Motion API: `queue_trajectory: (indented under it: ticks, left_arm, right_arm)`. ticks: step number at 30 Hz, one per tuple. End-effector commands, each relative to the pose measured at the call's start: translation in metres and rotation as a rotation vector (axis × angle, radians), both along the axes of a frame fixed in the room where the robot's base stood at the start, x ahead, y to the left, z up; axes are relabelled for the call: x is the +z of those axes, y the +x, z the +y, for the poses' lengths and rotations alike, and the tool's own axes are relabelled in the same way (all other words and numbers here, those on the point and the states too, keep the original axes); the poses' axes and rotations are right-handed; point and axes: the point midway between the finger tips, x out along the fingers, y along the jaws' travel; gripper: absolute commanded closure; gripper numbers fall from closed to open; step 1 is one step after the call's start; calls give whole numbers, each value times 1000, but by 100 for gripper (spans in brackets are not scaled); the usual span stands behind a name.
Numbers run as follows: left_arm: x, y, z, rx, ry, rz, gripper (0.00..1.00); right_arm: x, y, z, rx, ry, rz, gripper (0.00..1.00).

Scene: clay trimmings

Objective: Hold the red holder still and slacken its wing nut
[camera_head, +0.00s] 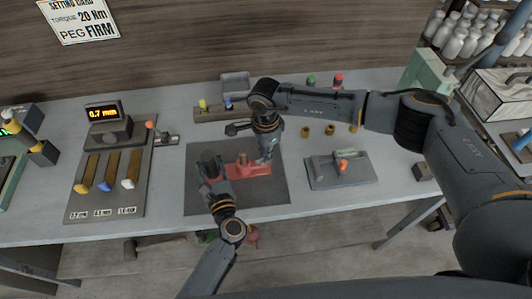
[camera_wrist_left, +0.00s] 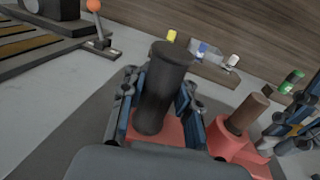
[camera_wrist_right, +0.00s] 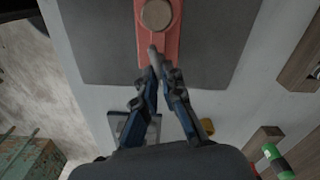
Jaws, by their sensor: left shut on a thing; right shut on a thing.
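The red holder (camera_head: 256,170) lies on a dark mat (camera_head: 200,205). A thick dark upright handle (camera_wrist_left: 163,85) rises from its left part, and a brown peg (camera_wrist_left: 247,112) stands on it further right. My left gripper (camera_wrist_left: 155,105) is shut around the handle; it also shows in the head view (camera_head: 211,172). My right gripper (camera_wrist_right: 160,78) points down at the holder's right end. It is shut on a small grey piece there, apparently the wing nut (camera_wrist_right: 154,52), mostly hidden by the fingers. The peg's round top (camera_wrist_right: 157,14) shows beyond it.
A gauge board (camera_head: 108,200) with a 0.7 mm display and coloured-tipped bars lies left of the mat. A grey fixture plate (camera_head: 358,180) lies on the right. A rack (camera_head: 215,113) with coloured pegs stands behind. The front table strip is clear.

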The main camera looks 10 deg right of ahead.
Motion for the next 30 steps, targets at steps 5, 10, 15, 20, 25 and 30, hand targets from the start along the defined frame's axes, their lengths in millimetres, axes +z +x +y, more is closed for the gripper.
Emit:
queue_trajectory:
  ticks: [5,10,15,20,25,30]
  left_arm:
    - [-1,-1,-2,-5,-1,3,100]
    - [-1,-1,-2,-6,-1,3,100]
    - [-1,-1,-3,-6,-2,3,100]
    - [-1,-1,-3,-6,-2,4,100]
    - [-1,-1,-3,-7,-2,4,100]
    - [-1,-1,-3,-7,-2,4,100]
  right_arm:
    - [2,1,3,124,5,-2,100]
    - [1,2,4,206,6,-2,100]
    - [1,2,4,252,6,-2,100]
    - [2,2,4,270,7,-2,100]
    - [2,2,5,273,7,-2,100]
    - [2,2,5,272,7,-2,100]
